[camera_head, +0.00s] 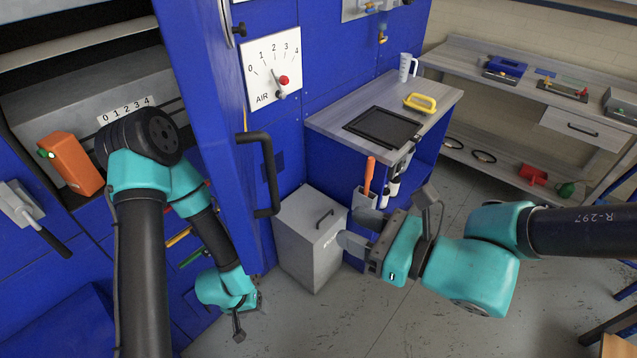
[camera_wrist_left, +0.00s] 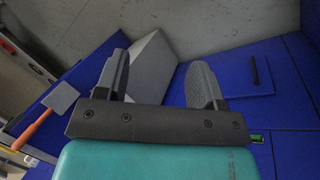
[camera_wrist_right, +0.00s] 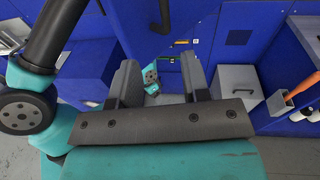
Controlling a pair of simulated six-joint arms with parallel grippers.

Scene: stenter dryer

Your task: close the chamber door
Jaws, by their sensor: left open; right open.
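The blue chamber door (camera_head: 212,110) stands open, swung out toward me and seen nearly edge-on in the head view. Its black bar handle (camera_head: 268,175) is on the right side; a black handle also shows at the top of the right wrist view (camera_wrist_right: 164,16). My left gripper (camera_head: 250,314) is open and empty, low down below the handle. My right gripper (camera_head: 388,218) is open and empty, right of the handle and apart from it, in front of the side bench. Its open fingers also show in the right wrist view (camera_wrist_right: 160,78). My left arm hides part of the chamber opening.
A grey lidded bin (camera_head: 312,240) stands on the floor between my grippers. An orange box (camera_head: 72,163) sits at the chamber opening on the left. The side bench (camera_head: 445,92) carries a black tray, and an orange-handled scraper (camera_head: 369,178) hangs at its side. The floor in front is clear.

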